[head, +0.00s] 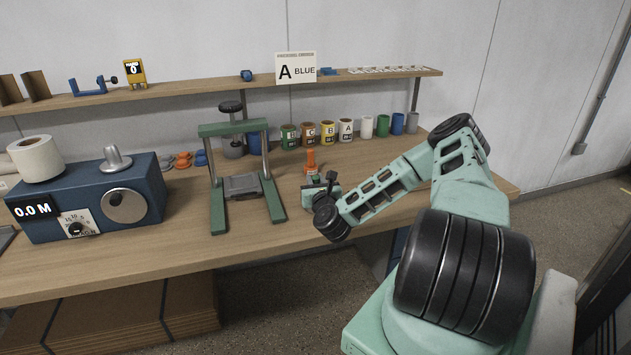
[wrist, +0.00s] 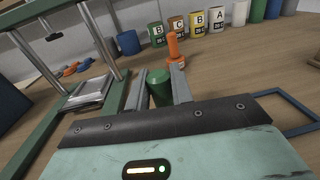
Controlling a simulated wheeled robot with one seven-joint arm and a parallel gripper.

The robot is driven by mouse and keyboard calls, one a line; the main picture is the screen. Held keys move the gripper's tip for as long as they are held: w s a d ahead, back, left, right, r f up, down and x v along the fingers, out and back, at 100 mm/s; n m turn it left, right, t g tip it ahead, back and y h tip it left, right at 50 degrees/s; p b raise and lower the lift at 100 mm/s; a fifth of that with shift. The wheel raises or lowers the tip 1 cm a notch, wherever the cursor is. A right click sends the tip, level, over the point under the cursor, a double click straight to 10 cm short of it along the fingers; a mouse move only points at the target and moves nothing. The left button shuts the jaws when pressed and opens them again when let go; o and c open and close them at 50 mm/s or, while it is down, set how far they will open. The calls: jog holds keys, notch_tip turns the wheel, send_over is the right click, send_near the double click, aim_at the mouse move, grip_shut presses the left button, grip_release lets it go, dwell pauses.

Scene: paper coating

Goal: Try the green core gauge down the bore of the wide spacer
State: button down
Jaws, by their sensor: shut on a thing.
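My gripper (wrist: 158,74) is shut on the green core gauge (wrist: 159,88), a green cylinder between its two fingers. In the head view my gripper (head: 318,186) is over the bench, right of the green press frame, and only a little of the green gauge (head: 315,178) shows. An orange knobbed piece (head: 311,161) stands upright just beyond the gripper; it also shows in the wrist view (wrist: 173,46). Small grey, orange and blue pieces (head: 182,160) lie at the back left of the bench. I cannot tell which piece is the wide spacer. The gauge's lower end is hidden.
The green press frame (head: 213,190) stands close left of my gripper. A blue machine (head: 90,200) with a display is farther left. Several labelled cups (head: 328,133) line the back. A blue rectangular outline (wrist: 312,127) lies at right in the wrist view. The bench front is clear.

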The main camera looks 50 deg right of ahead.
jog(key=shift+f+b, duration=0.65)
jog(key=shift+f, duration=0.2)
jog(key=c, duration=1.1)
grip_release()
jog(key=shift+c, duration=0.2)
jog(key=v, duration=1.7)
jog(key=shift+s+a+b, duration=0.15)
jog(key=shift+b, duration=0.3)
